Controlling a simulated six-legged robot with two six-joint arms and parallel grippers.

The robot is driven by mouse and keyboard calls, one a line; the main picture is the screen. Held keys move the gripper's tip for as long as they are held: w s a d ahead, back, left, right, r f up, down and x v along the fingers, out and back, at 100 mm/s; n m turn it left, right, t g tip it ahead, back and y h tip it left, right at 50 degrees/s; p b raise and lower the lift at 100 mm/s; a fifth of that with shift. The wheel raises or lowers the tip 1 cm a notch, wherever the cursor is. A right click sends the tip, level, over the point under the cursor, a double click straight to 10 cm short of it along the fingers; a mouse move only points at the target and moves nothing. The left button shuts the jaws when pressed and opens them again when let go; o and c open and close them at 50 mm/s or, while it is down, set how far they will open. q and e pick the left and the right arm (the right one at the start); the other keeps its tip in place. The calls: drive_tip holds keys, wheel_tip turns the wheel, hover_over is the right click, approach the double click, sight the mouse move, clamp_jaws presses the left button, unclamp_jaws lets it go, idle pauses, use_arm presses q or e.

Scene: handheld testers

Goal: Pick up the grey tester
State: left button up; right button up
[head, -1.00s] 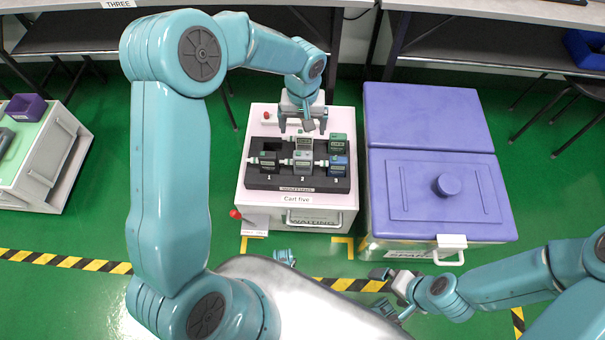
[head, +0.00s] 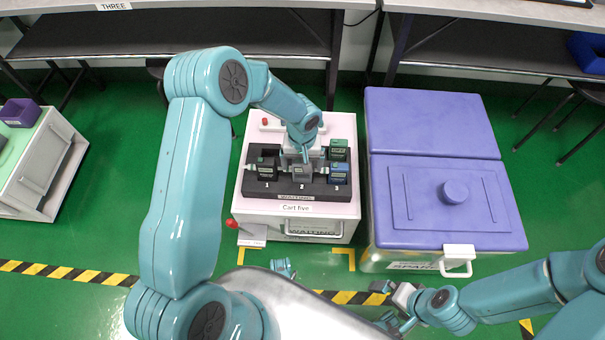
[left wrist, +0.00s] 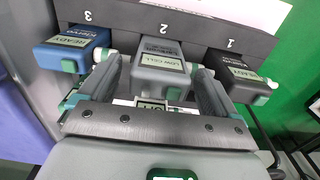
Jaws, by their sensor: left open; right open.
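The grey tester (head: 301,172) sits in slot 2 of the black tray's front row. In the left wrist view the grey tester (left wrist: 160,70) shows a "LOW CELL" label. My left gripper (head: 301,158) is over the tray. In the left wrist view its fingers (left wrist: 155,78) are apart, one on each side of the grey tester, with no clear sign of gripping. A small screen (left wrist: 152,104) shows behind it, mostly hidden by the gripper. My right gripper (head: 382,303) is open and empty at lower right, away from the cart.
A black tester (head: 268,163) stands in slot 1 and a blue tester (head: 338,174) in slot 3, both close to the fingers. A green tester (head: 338,149) is behind the blue one. The tray (head: 262,187) is on a white cart (head: 247,207). A purple-lidded bin (head: 430,215) stands right.

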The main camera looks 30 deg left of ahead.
use_arm(q)
drive_tip(key=shift+r, duration=0.1)
drive_tip(key=c, duration=1.5)
